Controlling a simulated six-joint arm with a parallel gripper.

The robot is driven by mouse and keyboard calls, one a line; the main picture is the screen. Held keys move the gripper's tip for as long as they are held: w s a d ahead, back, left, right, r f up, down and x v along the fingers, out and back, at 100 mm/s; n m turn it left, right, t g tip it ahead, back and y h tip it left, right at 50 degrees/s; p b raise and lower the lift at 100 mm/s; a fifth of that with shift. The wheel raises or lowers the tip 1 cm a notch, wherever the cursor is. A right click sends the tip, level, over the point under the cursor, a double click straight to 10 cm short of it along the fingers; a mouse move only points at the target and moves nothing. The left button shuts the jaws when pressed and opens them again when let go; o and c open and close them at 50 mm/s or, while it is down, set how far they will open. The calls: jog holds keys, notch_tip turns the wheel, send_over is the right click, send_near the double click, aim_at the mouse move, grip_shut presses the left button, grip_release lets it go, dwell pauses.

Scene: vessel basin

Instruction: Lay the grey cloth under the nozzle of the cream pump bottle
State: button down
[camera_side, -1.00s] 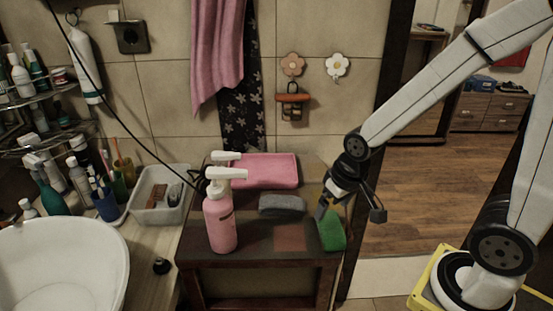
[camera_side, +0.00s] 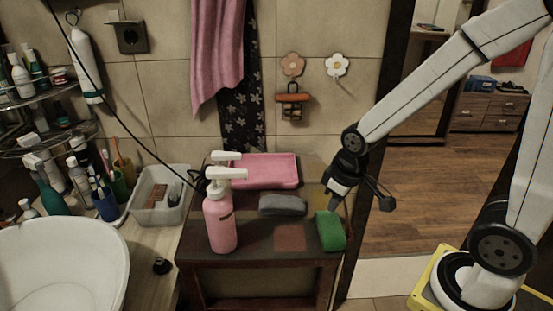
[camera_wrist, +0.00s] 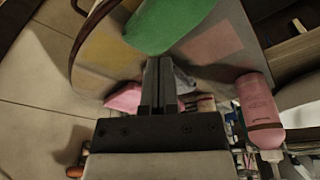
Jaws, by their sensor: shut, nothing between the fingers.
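The grey cloth (camera_side: 283,204) lies folded on the small dark table, right of the pump bottles. It is partly hidden behind my fingers in the wrist view (camera_wrist: 184,80). A pink pump bottle (camera_side: 220,226) with a white pump stands upright at the table's left front. A second white pump nozzle (camera_side: 226,156) shows just behind it; that bottle's body is mostly hidden, so I cannot tell whether it is cream. My gripper (camera_side: 332,206) is shut and empty, just behind the green sponge and right of the cloth. Its closed fingers show in the wrist view (camera_wrist: 158,60).
The green sponge (camera_side: 331,231) sits at the table's right edge. A pink tray (camera_side: 266,170) lies at the back. A flat reddish square (camera_side: 290,238) marks the table front. A clear bin (camera_side: 160,196) and the white basin (camera_side: 60,265) are left.

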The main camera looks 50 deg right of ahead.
aim_at(285, 201)
jog(key=w+d+r+n+g, duration=0.2)
jog(key=w+d+r+n, duration=0.1)
jog(key=n, duration=0.4)
jog(key=shift+w+d+r, duration=0.3)
jog(key=shift+w+d, duration=0.6)
jog(key=shift+d, duration=0.1)
jog(key=shift+f, duration=0.1)
notch_tip(285, 201, down, 9)
jog(key=shift+f, duration=0.2)
jog(key=shift+w+a+f, duration=0.15)
jog(key=shift+a+f, duration=0.05)
jog(key=shift+f, duration=0.05)
jog(key=shift+w+a, duration=1.15)
jog(key=shift+w, duration=0.2)
jog(key=shift+w+a, duration=2.15)
jog(key=shift+w, duration=0.25)
